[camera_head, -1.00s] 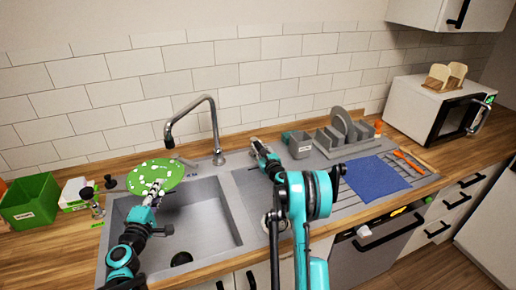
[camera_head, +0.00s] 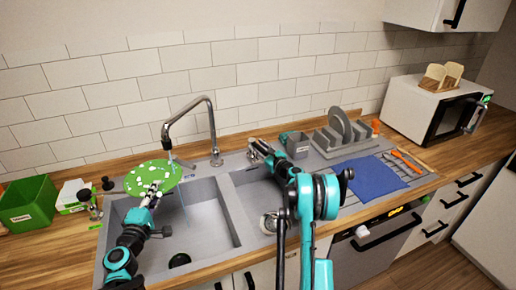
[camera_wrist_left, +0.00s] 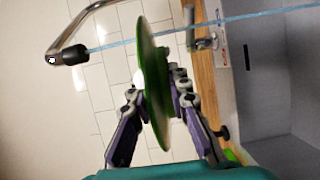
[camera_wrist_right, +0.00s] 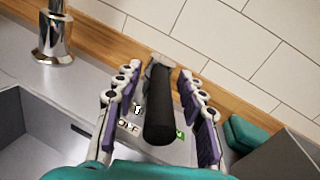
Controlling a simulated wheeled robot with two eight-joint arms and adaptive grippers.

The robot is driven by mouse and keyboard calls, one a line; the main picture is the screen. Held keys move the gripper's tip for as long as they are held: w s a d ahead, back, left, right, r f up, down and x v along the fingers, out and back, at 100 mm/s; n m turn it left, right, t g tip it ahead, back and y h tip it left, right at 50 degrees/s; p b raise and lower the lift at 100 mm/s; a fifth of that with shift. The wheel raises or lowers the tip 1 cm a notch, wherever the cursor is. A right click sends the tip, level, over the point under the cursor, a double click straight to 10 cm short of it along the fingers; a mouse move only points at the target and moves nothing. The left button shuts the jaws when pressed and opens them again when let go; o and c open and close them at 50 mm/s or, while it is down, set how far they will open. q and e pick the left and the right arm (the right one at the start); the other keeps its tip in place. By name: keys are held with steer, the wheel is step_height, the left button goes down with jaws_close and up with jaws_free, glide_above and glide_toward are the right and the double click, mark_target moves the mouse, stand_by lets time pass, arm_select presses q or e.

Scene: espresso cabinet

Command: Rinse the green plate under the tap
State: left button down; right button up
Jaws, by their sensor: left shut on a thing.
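The green plate (camera_head: 160,171), dotted with white specks, is tilted up over the left sink basin (camera_head: 207,217). My left gripper (camera_head: 153,187) is shut on its near edge; the left wrist view shows the plate (camera_wrist_left: 153,75) edge-on between the fingers. The tap spout (camera_head: 167,137) is just above the plate's right side, and a thin water stream (camera_wrist_left: 250,18) runs from it past the plate. Whether water touches the plate's face is hard to tell. My right gripper (camera_wrist_right: 165,95) is open, with its fingers on both sides of a black lever (camera_wrist_right: 160,112), gaps showing.
A green box (camera_head: 28,204) and small bottles stand left of the sink. A grey dish rack (camera_head: 338,140), a grey holder (camera_head: 297,146) and a blue cloth (camera_head: 370,178) are on the right. The white microwave (camera_head: 425,108) stands further right.

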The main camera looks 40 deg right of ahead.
mark_target(267, 154)
steer(key=s, duration=1.2)
steer(key=shift+a, duration=0.3)
